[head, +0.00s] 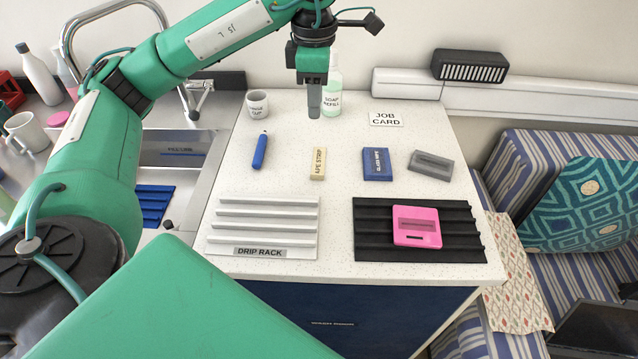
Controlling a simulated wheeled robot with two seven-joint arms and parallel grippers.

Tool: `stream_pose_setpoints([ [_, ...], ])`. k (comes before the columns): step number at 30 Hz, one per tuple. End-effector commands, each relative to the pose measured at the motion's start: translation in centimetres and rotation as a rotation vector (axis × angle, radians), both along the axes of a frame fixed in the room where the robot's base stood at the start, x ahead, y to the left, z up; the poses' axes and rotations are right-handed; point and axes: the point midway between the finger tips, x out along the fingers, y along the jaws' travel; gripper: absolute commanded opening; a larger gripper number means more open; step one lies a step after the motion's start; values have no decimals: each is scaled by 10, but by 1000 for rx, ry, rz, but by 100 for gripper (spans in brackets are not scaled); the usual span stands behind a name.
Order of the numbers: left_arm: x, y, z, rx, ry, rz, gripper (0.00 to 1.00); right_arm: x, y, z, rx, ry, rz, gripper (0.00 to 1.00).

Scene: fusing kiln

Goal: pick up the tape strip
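A small cream block (318,164) stands or lies on the white speckled counter, left of the middle. Its label ends in "PE STRIP"; the first letters are hard to read. My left gripper (314,110) hangs fingers down, farther back than the cream block and apart from it. Its grey fingers overlap in this view, so I cannot tell the gap between them. Nothing shows held in it. My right gripper is not in view.
Beside the cream block are a blue marker-like stick (260,151) and a blue box (376,164). A soap bottle (333,90) stands close behind my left gripper. In front are the white drip rack (262,226) and a black ribbed mat (462,232) bearing a pink device (416,227).

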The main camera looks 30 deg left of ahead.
Motion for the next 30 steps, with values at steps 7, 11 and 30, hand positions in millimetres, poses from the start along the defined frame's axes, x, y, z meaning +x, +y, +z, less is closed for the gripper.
stream_pose_setpoints([
  [7, 0, 0, -44, -1, -1, 0, 30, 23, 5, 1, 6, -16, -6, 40],
  [11, 0, 0, -49, 0, 0, 0, 30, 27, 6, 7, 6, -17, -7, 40],
  [30, 0, -1, -124, -2, 3, -1, 30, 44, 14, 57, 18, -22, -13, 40],
])
